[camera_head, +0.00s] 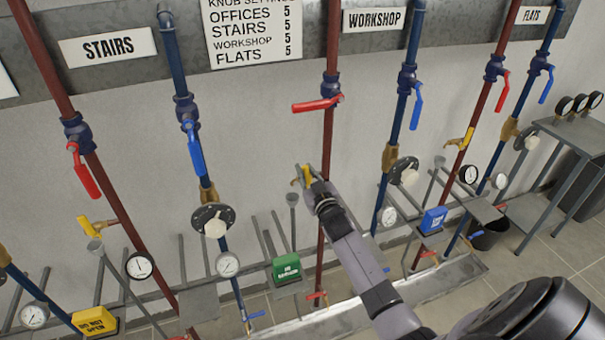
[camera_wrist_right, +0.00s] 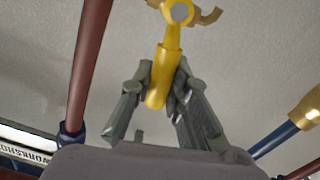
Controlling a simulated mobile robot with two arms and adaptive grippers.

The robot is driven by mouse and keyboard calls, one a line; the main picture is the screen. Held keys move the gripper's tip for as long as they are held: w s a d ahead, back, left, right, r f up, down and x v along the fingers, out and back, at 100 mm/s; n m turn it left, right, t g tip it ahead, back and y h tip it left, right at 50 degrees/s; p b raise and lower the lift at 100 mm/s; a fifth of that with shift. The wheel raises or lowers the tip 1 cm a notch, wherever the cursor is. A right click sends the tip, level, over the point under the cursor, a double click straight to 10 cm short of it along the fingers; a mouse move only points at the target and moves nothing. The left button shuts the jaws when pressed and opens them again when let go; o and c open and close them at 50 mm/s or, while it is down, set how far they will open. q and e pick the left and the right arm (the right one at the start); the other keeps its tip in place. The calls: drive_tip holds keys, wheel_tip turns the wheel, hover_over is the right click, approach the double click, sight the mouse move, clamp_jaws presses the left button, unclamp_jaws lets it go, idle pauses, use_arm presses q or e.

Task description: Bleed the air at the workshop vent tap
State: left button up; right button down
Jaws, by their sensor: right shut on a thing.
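The workshop sign (camera_head: 373,19) hangs at the top of the head view, between a red pipe (camera_head: 329,135) and a blue pipe (camera_head: 413,40). The vent tap's yellow lever (camera_head: 306,173) shows in front of the red pipe, partly hidden by my right gripper (camera_head: 312,186). In the right wrist view the yellow lever (camera_wrist_right: 163,75) hangs down from a brass fitting (camera_wrist_right: 180,12). My right gripper (camera_wrist_right: 158,105) is shut on its lower end, one finger on each side. My left gripper is not in view.
A red valve lever (camera_head: 317,104) lies across the red pipe above my right gripper. A blue lever (camera_head: 417,105) points down on the blue pipe. A green box (camera_head: 286,269), a funnel (camera_head: 292,200) and a gauge (camera_head: 388,216) stand nearby. A metal trough (camera_head: 330,323) runs below.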

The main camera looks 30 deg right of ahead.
drive_tip(key=shift+s+d+m+p, duration=0.25)
drive_tip(key=shift+d+m, duration=0.4)
drive_tip(key=shift+m, duration=0.65)
drive_tip(key=c, duration=1.5)
unclamp_jaws()
drive_tip(key=shift+d, duration=0.1)
drive_tip(key=v, duration=1.2)
